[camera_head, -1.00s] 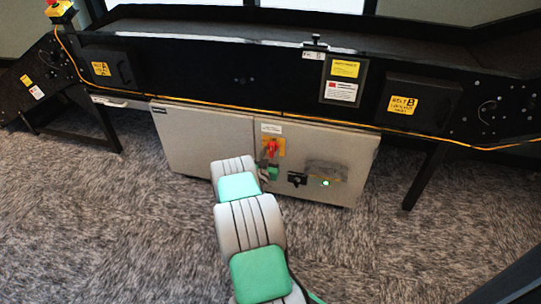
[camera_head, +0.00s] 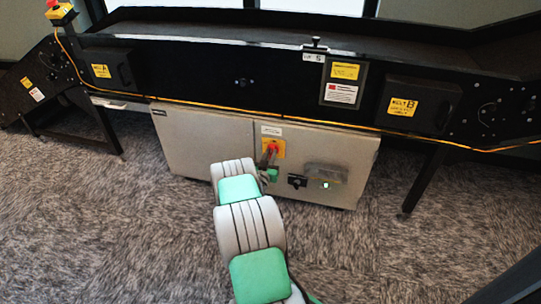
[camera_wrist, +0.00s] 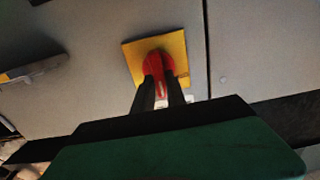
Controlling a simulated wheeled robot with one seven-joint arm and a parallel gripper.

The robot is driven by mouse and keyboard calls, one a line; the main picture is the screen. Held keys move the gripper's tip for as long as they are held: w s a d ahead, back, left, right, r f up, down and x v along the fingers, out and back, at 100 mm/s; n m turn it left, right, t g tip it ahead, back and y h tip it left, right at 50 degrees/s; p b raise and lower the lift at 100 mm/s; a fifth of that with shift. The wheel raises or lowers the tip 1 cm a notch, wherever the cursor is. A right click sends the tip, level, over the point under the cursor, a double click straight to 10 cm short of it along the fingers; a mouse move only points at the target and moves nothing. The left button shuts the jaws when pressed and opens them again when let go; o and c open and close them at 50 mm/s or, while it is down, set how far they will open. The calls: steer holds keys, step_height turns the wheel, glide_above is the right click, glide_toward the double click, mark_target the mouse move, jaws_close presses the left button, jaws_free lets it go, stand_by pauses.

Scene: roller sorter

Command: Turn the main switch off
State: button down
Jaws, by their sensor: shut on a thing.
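The main switch is a red rotary handle (camera_wrist: 158,66) on a yellow plate (camera_wrist: 172,48), mounted on the grey cabinet door. In the head view the red handle (camera_head: 271,147) and its yellow plate (camera_head: 280,152) sit near the top of the cabinet. My gripper (camera_wrist: 160,84) reaches up to the handle in the wrist view, its two dark fingers closed on the red handle's sides. In the head view my gripper (camera_head: 267,161) is small and partly hidden by my arm. The handle's lower part is partly covered by the fingers.
The grey cabinet (camera_head: 190,140) stands under the black conveyor (camera_head: 240,80). A black latch (camera_head: 297,181) and a small lit indicator (camera_head: 326,185) are right of the switch. An orange cable (camera_head: 210,108) runs along the conveyor. The carpet in front is clear.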

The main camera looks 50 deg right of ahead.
steer(key=shift+n+b, duration=0.3)
steer(key=shift+n, duration=0.2)
steer(key=n+b, duration=0.1)
steer(key=n, duration=0.1)
steer(key=n+b, duration=0.1)
steer(key=shift+w+a+f+n, duration=0.1)
steer(key=shift+w+n, duration=0.1)
steer(key=shift+n, duration=0.2)
steer(key=n, duration=0.4)
steer(key=n+b, duration=0.1)
steer(key=n, duration=0.3)
steer(key=n+b, duration=0.1)
steer(key=n, duration=0.4)
steer(key=shift+w+a+f, duration=0.15)
steer(key=shift+w+f, duration=0.2)
steer(key=c, duration=1.4)
jaws_free()
steer(key=shift+s, duration=0.1)
steer(key=shift+o, duration=0.2)
